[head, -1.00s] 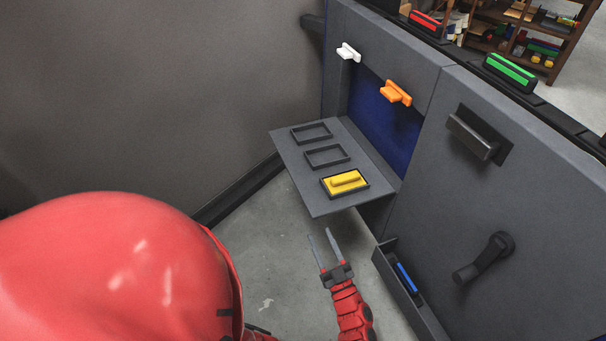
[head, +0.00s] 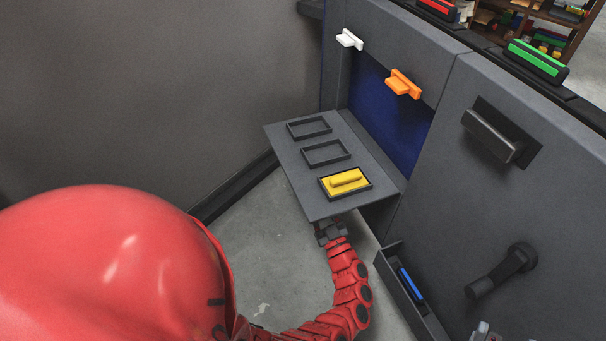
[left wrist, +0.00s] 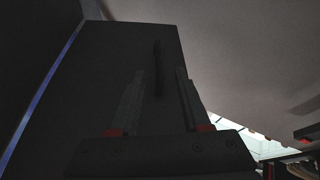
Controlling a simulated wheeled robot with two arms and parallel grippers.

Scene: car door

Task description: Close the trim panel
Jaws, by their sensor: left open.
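The trim panel (head: 299,176) is folded down from the door's dark blue opening and sticks out roughly level, like a shelf. It has three framed slots; the nearest holds a yellow block (head: 345,181). My left gripper (head: 329,233) is below the panel's near edge, its fingers hidden by the panel in the head view. In the left wrist view, my left gripper (left wrist: 160,72) is open and empty, facing the panel's dark underside (left wrist: 100,85). I cannot tell if it touches. A small grey piece at the head view's bottom edge may be my right gripper (head: 482,331).
A white latch (head: 349,40) and an orange latch (head: 403,84) are above the opening. A door pocket (head: 405,290) with a blue block stands right of my left arm. A handle (head: 495,136) and a crank (head: 500,272) protrude at right. Floor left of the panel is clear.

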